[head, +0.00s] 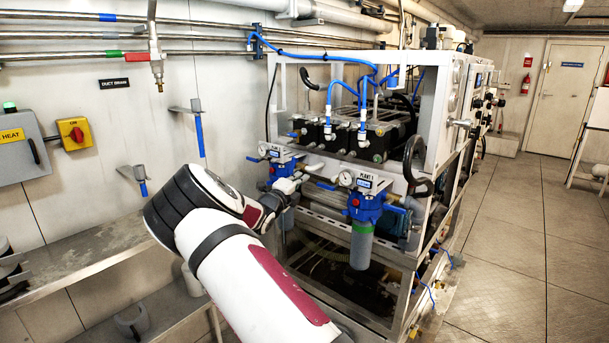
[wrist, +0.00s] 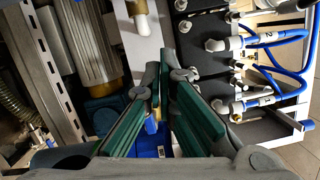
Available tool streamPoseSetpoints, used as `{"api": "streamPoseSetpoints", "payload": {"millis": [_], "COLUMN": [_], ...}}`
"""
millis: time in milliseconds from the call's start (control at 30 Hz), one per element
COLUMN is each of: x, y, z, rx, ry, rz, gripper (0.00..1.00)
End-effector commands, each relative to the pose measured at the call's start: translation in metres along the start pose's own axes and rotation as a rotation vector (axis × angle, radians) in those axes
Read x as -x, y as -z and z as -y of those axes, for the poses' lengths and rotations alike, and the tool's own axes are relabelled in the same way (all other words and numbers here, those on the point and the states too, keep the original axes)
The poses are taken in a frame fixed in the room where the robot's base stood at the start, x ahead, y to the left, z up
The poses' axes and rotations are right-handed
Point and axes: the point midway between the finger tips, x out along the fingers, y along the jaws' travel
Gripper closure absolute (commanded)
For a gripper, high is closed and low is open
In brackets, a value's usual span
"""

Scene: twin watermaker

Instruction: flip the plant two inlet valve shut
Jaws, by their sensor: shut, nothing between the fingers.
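Two blue filter housings hang from labelled plates on the front of the machine frame in the head view. The right one (head: 365,208) is under the plate marked Plant 1 (head: 366,183). The left one (head: 275,174) sits under a similar plate (head: 277,153), whose label is too small to read surely. My gripper (head: 278,202) is just below and in front of this left housing and partly covers it. In the wrist view my gripper's green-padded fingers (wrist: 168,82) are shut and empty. A small blue piece (wrist: 151,123) shows behind them. The inlet valve's handle cannot be made out surely.
The machine's white frame (head: 440,120), with blue hoses above, stands close behind my gripper. A metal bench (head: 80,253) runs along the left wall. The floor (head: 510,240) to the right is clear. White pipe fittings (wrist: 225,44) show in the wrist view.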

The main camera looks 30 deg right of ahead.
Motion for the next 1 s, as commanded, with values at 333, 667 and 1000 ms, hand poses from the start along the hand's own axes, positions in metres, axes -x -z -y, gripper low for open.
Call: {"api": "streamPoseSetpoints", "payload": {"millis": [333,667,1000], "x": [0.050,0.056,0.056], "y": [-0.001,-0.001,0.000], "z": [-0.001,-0.002,-0.001], "rx": [0.000,0.000,-0.004], "ry": [-0.002,-0.001,-0.002], "rz": [0.001,0.001,-0.001], "gripper": [1.00,1.00,1.00]}}
